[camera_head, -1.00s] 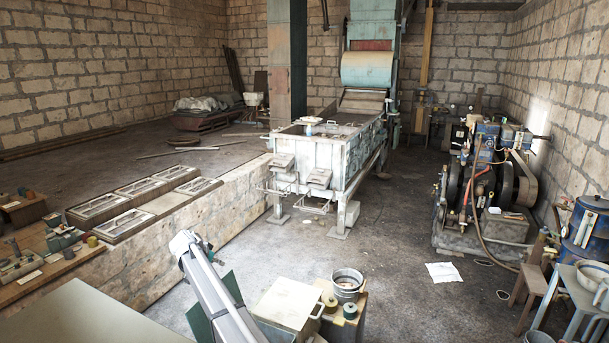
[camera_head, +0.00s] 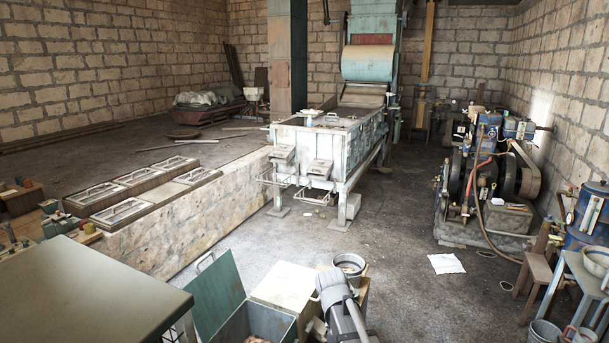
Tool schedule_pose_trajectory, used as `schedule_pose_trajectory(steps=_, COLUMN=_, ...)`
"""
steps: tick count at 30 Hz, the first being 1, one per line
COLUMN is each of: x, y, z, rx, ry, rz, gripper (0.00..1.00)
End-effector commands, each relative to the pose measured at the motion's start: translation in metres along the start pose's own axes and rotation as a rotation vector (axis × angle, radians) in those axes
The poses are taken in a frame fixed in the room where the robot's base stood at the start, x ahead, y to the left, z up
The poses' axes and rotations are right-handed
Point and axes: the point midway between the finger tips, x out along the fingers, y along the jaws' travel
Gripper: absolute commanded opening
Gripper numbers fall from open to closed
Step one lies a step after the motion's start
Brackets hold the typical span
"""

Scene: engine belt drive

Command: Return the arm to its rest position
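My arm shows at the bottom centre as a grey rounded joint (camera_head: 333,288) with a dark link (camera_head: 350,325) running down out of the picture. It stands in front of a pale-lidded box (camera_head: 284,287) and partly covers it. My gripper cannot be made out in this view, so whether it holds anything is hidden.
An open green box (camera_head: 250,322) and a dark-topped table (camera_head: 85,300) are close by at lower left. A metal bucket (camera_head: 349,264) stands behind my arm. The engine (camera_head: 490,175) is at right. Open floor (camera_head: 400,235) lies between, with a paper sheet (camera_head: 446,263).

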Motion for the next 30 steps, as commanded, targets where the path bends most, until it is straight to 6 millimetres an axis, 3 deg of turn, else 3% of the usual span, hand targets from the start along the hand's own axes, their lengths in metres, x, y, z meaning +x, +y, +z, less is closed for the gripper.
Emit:
schedule_pose_trajectory(steps=1, x=0.012, y=0.020, z=0.029, rx=-0.012, ry=-0.021, rz=-0.017, gripper=0.54)
schedule_pose_trajectory(steps=6, x=0.029, y=0.058, z=0.086, rx=-0.071, ry=-0.080, rz=-0.082, gripper=0.54)
schedule_pose_trajectory(steps=12, x=0.037, y=0.081, z=0.123, rx=-0.117, ry=-0.113, rz=-0.135, gripper=0.54)
schedule_pose_trajectory(steps=30, x=0.037, y=0.085, z=0.129, rx=-0.129, ry=-0.119, rz=-0.147, gripper=0.54)
